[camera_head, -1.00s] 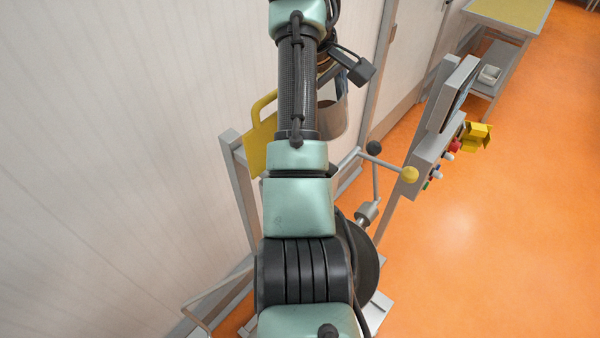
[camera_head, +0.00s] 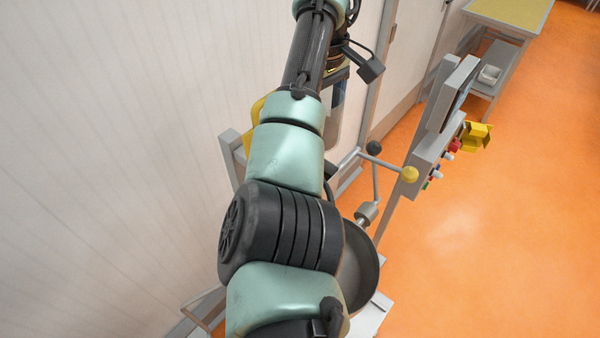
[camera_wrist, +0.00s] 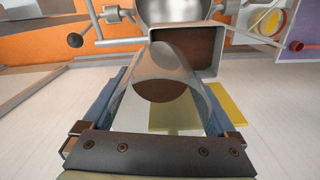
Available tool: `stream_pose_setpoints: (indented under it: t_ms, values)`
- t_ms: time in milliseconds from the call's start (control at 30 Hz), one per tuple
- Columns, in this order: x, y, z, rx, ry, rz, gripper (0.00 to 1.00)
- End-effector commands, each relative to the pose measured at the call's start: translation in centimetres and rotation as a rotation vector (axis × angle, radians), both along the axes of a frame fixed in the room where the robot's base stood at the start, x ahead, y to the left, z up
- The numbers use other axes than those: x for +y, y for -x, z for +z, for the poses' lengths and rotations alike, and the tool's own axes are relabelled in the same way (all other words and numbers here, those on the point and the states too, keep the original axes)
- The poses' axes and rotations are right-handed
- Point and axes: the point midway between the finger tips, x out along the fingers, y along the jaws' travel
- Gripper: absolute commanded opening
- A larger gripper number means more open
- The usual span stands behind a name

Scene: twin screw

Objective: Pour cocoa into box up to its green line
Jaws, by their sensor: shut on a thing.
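A round brown patch, which looks like cocoa (camera_wrist: 165,90), shows inside the jug. Just beyond the jug's far end is a grey-rimmed square box (camera_wrist: 214,58) with a brown inside. The jug's end overlaps the box in this view; I cannot tell if they touch. No green line is visible.
A yellow plate (camera_wrist: 230,108) stands right of the jug. A control panel with buttons (camera_head: 432,160) stands to the right. Open orange floor (camera_head: 500,230) lies beyond it.

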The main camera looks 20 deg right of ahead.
Motion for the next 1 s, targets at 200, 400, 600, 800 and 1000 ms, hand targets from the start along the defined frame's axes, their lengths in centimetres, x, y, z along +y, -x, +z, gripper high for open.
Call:
stream_pose_setpoints:
  t_ms: [200, 400, 600, 800, 1000]
  values:
    - [0.0, 0.0, 0.1, 0.0, -0.001, 0.0, 0.15]
    - [0.1, -0.1, 0.9, -0.005, -0.001, 0.0, 0.15]
    - [0.0, -0.1, 2.7, -0.004, 0.0, -0.001, 0.15]
    - [0.0, -0.1, 3.1, -0.002, 0.001, 0.0, 0.15]
    - [0.0, 0.0, 3.1, -0.002, 0.001, 0.0, 0.15]
